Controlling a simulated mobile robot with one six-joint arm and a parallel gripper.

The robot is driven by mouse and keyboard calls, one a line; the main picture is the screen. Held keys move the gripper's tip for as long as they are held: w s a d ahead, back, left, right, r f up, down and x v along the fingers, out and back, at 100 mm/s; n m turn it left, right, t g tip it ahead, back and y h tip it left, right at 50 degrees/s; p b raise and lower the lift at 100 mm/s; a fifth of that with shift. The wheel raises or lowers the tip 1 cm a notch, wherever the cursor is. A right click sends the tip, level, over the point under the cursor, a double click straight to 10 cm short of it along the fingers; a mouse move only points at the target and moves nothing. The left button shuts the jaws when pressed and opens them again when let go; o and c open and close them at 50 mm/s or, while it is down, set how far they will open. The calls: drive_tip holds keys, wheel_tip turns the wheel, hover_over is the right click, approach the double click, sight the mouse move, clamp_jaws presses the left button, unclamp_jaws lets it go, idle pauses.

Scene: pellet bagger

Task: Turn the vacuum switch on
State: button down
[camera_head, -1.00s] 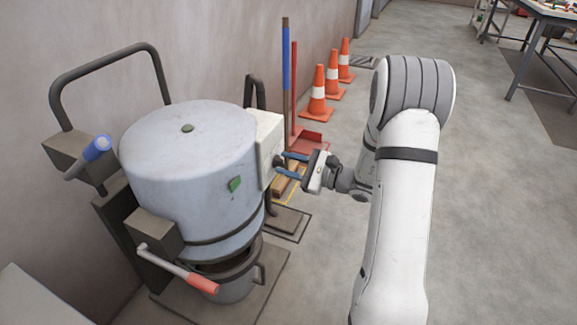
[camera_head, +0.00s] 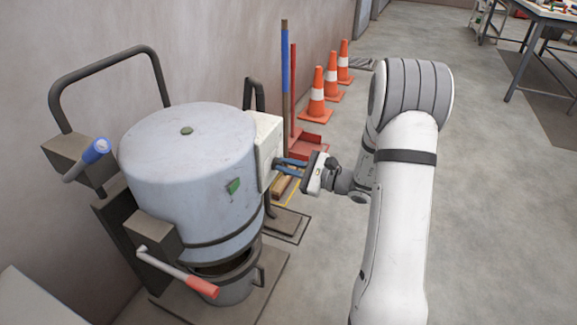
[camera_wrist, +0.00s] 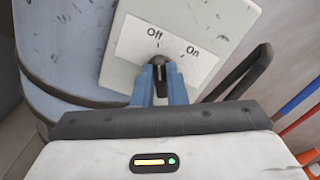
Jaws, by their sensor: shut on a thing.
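The vacuum switch is a dark knob (camera_wrist: 161,74) on a pale box (camera_head: 266,148) on the side of the grey drum (camera_head: 187,165). The plate (camera_wrist: 168,48) around it reads "Off" at the upper left and "On" at the upper right. My gripper (camera_wrist: 161,82) has its two blue fingers closed on the knob, one on each side. It reaches the box from the right in the head view (camera_head: 280,166). The fingers hide much of the knob, and I cannot tell clearly which word it points at.
A blue-gripped lever (camera_head: 97,150) and a red-gripped lever (camera_head: 203,287) stick out from the drum's stand. A bucket (camera_head: 236,288) sits under the drum. Behind are a blue-handled pole (camera_head: 286,60), a red dustpan (camera_head: 307,142) and orange cones (camera_head: 317,97). The floor at right is open.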

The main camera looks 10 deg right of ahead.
drive_tip(key=shift+r+m+p, duration=0.1)
drive_tip(key=shift+m+p, duration=0.2)
drive_tip(key=shift+p, duration=0.1)
drive_tip(key=shift+r+m+p, duration=0.15)
drive_tip(key=shift+m+p, duration=0.75)
drive_tip(key=shift+p, duration=0.35)
drive_tip(key=m+p, duration=0.6)
drive_tip(key=p, duration=0.1)
drive_tip(key=shift+w+d+m, duration=0.1)
drive_tip(key=shift+w+m, duration=0.05)
drive_tip(key=shift+m, duration=0.25)
drive_tip(key=shift+f+m+p, duration=0.25)
drive_tip(key=shift+m+p, duration=0.95)
drive_tip(key=shift+f, duration=0.1)
drive_tip(key=c, duration=1.5)
unclamp_jaws()
drive_tip(key=shift+w, duration=0.15)
drive_tip(key=shift+o, duration=0.2)
drive_tip(key=shift+d, duration=0.1)
